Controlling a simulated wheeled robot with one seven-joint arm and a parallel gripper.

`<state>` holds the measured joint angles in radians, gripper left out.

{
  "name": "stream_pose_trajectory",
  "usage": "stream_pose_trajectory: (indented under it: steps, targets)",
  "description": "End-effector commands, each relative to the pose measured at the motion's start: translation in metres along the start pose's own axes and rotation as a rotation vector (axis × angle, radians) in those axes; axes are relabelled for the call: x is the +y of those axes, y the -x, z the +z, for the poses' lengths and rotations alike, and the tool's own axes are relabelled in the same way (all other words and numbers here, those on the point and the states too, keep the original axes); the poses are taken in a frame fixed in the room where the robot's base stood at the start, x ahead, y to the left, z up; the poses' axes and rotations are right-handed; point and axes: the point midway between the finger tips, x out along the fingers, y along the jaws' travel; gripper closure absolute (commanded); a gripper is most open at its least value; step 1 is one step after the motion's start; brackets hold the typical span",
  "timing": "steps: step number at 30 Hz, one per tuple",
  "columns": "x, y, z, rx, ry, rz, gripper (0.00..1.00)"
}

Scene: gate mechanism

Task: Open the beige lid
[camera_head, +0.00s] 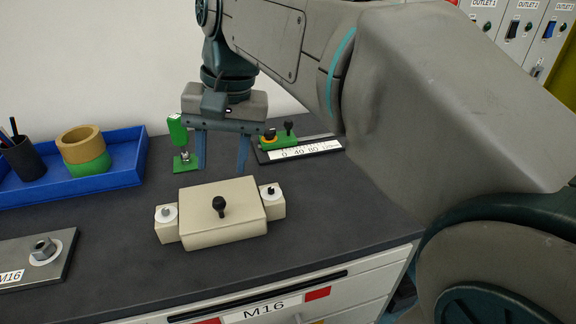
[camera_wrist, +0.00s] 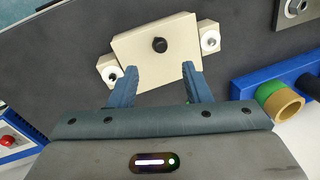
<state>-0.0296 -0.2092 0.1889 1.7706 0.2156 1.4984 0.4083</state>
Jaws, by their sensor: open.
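The beige lid (camera_head: 203,207) is a box-shaped block with a black knob (camera_head: 219,204) in the middle of its top. It lies flat on the dark worktop between two beige side blocks, a left one (camera_head: 167,226) and a right one (camera_head: 273,203), each with a white round disc. My gripper (camera_head: 221,168) is open and empty, above and behind the lid in the head view. In the wrist view its fingers (camera_wrist: 158,88) point toward the lid (camera_wrist: 138,44), with the knob (camera_wrist: 159,45) beyond the gap between the fingertips. No contact shows.
A green upright device (camera_head: 178,135) stands behind the lid, near my gripper. A slider with a numbered scale (camera_head: 305,149) lies behind right. A blue tray (camera_head: 118,170) with a cup and rings is at left. An M16 plate (camera_head: 45,262) lies front left. Worktop right of the lid is clear.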

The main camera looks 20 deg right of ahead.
Motion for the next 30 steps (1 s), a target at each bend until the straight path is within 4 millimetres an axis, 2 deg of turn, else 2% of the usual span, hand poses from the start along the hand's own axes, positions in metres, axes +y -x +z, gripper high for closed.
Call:
stream_pose_trajectory:
  steps: [3,9,30]
  targets:
    - [-0.001,0.023,-0.001,0.003,0.000,-0.001,0.56]
    - [0.000,0.054,-0.001,0.002,-0.001,-0.001,0.56]
    - [0.071,0.019,0.014,0.173,0.084,0.074,0.56]
